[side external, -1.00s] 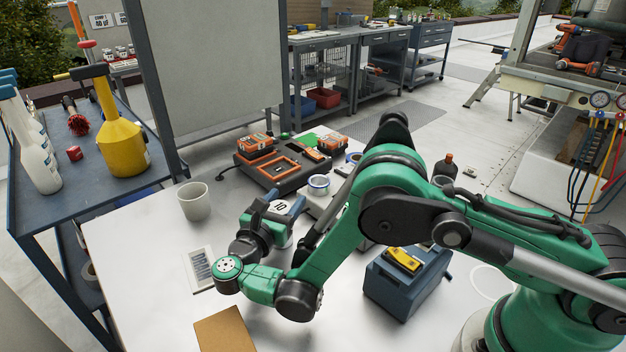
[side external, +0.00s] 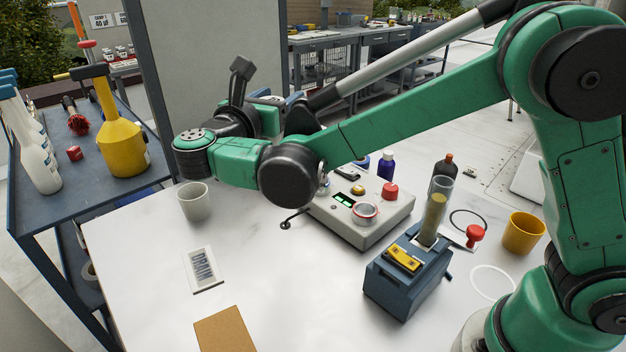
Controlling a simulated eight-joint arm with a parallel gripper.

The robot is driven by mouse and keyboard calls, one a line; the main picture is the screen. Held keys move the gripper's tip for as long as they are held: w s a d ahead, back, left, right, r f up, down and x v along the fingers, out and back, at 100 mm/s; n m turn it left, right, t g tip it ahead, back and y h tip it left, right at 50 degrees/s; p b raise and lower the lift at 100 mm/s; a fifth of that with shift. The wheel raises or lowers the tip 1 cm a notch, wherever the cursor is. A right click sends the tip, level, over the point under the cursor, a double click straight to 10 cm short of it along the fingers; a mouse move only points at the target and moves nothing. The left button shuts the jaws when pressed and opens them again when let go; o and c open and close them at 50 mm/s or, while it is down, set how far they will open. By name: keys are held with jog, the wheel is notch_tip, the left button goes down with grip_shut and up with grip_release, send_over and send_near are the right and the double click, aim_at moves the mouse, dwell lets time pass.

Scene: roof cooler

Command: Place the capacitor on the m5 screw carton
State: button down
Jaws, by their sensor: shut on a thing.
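My gripper (side external: 250,112) is raised above the back left of the table, beyond the grey cup. Its wrist faces the camera and hides most of the fingers. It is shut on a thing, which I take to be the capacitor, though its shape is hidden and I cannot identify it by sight. A plain brown carton (side external: 225,331) lies at the table's front edge, cut off by the bottom of the picture. It looks like the m5 screw carton, but no lettering shows. Its visible top is bare, and my gripper is well apart from it.
A grey console (side external: 370,231), a blue box (side external: 405,285) with a clear tube, and a yellow cup (side external: 523,233) are to the right. The front middle is clear.

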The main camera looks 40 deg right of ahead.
jog(key=shift+w+r, duration=0.1)
jog(key=shift+r, duration=0.35)
jog(key=w+a+r+n+t+y, duration=0.3)
jog(key=w+a+n+t+y, duration=0.7)
jog(key=a+n+y, duration=0.65)
jog(key=s+a+n+g+y, duration=0.6)
jog(key=n+y, duration=0.1)
jog(key=y, duration=0.7)
jog(key=r+n+g+y, duration=0.2)
jog(key=n+g, duration=1.1)
jog(key=g, duration=0.7)
send_over(228, 349)
jog(key=a, duration=0.2)
jog(key=f, duration=1.9)
jog(key=shift+w+d+f, duration=0.15)
jog(key=shift+d+f, duration=0.1)
jog(key=shift+f, duration=0.1)
jog(key=shift+f, duration=0.15)
